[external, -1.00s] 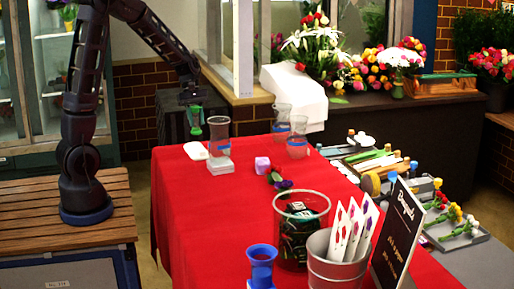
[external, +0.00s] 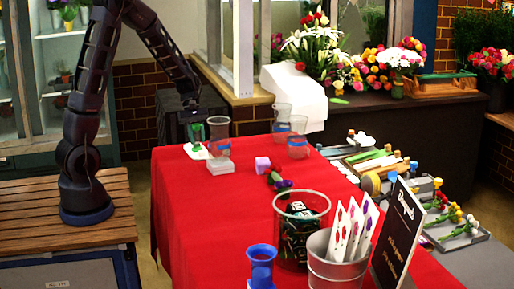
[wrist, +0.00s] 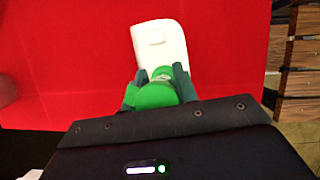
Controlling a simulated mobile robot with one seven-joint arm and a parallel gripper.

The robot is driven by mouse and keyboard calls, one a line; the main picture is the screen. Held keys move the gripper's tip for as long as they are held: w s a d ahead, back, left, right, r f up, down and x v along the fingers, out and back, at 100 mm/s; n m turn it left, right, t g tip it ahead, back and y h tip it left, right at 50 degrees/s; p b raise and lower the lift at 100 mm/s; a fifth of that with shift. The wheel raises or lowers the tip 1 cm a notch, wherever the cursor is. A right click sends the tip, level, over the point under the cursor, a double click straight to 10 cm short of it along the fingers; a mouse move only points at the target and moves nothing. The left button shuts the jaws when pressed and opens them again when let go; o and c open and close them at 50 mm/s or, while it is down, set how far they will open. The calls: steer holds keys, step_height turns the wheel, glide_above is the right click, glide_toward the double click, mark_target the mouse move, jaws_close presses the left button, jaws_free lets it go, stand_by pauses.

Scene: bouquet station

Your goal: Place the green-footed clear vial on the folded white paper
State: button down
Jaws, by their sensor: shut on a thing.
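The green-footed clear vial (external: 197,133) is in my gripper (external: 193,119) at the far left corner of the red table. It looks upright, with green at its top and foot. In the wrist view the vial (wrist: 153,95) sits between the two fingers of my gripper (wrist: 158,84), which are shut on it. The folded white paper (wrist: 163,48) lies flat on the red cloth, just beyond the vial in that view. In the external view the paper (external: 206,155) shows around the vial's foot. I cannot tell whether the foot touches it.
A clear vase with a blue band (external: 219,140) stands on a white block (external: 220,165) close to the right of the vial. Two more clear vases (external: 282,118) stand farther right. The cloth (external: 215,215) in front is clear.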

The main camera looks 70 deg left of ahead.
steer(key=shift+f, duration=0.15)
steer(key=c, duration=1.1)
jaws_free()
steer(key=w+v, duration=0.1)
steer(key=v, duration=1.1)
steer(key=s+d+r+m+y, duration=0.1)
steer(key=s+d+r+m, duration=0.35)
steer(key=d, duration=0.35)
steer(key=s+d+r+m+y, duration=0.1)
steer(key=s+d+r+m, duration=0.35)
steer(key=d, duration=0.25)
steer(key=s+d+m+t+y, duration=0.1)
steer(key=s+d+m, duration=0.2)
steer(key=s, duration=0.1)
steer(key=s+d+r+m+t, duration=0.1)
steer(key=s+d+m, duration=0.2)
steer(key=s+m, duration=0.1)
steer(key=s+d+r+m+t+y, duration=0.1)
steer(key=s+d+m, duration=0.2)
steer(key=s+d, duration=0.1)
steer(key=shift+s+r+t+y, duration=0.25)
steer(key=shift+s+t+y, duration=0.05)
steer(key=shift+t, duration=0.1)
